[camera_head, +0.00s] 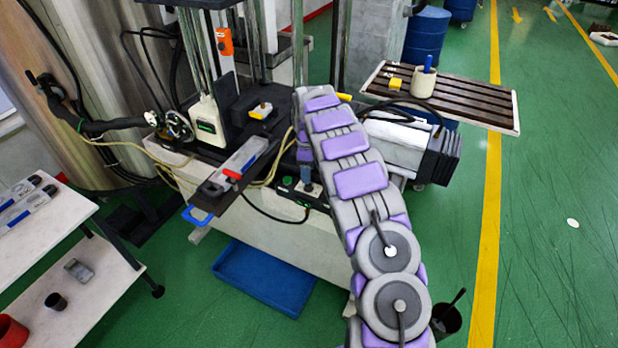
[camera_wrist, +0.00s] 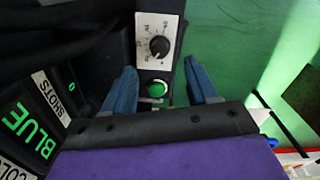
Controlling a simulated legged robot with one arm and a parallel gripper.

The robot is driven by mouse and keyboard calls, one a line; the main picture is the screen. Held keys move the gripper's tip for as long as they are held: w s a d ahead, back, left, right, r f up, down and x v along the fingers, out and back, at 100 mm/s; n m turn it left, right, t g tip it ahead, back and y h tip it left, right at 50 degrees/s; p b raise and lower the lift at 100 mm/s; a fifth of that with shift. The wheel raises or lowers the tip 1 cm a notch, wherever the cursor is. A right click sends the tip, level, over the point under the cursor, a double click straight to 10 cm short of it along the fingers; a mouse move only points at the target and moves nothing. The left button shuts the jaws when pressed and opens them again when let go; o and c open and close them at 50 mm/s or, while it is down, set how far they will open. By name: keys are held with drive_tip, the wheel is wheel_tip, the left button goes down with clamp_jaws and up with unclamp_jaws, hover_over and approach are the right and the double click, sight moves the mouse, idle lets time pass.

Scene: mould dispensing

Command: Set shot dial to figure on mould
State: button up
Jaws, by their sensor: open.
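The shot dial (camera_wrist: 160,46) is a black round knob on a white scale plate in the wrist view. Its scale marks and pointer are too small to read surely. A lit green button (camera_wrist: 157,89) sits just below it. My gripper (camera_wrist: 160,68) is open and empty, its blue fingers on either side of the panel, apart from the knob. In the head view my gripper (camera_head: 306,174) points down at the control box (camera_head: 312,196), partly hidden by my arm. A sign beside the panel shows green BLUE (camera_wrist: 33,130) and SHOTS (camera_wrist: 52,97). No figure on a mould is readable.
The dispensing machine (camera_head: 207,124) has metal columns and hoses. A dark shelf (camera_head: 215,197) with a grey, red-tagged item juts forward. A blue tray (camera_head: 262,278) lies on the floor. A slatted table (camera_head: 470,110) stands right, a white shelf (camera_head: 45,235) left.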

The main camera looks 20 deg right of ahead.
wheel_tip(320, 180, up, 11)
drive_tip(key=p, duration=0.1)
drive_tip(key=shift+a, duration=0.25)
drive_tip(key=shift+a, duration=0.1)
drive_tip(key=shift+c, duration=0.2)
drive_tip(key=n+b, duration=0.3)
drive_tip(key=n, duration=0.4)
approach(306, 185)
drive_tip(key=f, duration=0.5)
drive_tip(key=d+f, duration=0.1)
drive_tip(key=f, duration=0.2)
drive_tip(key=shift+f, duration=0.3)
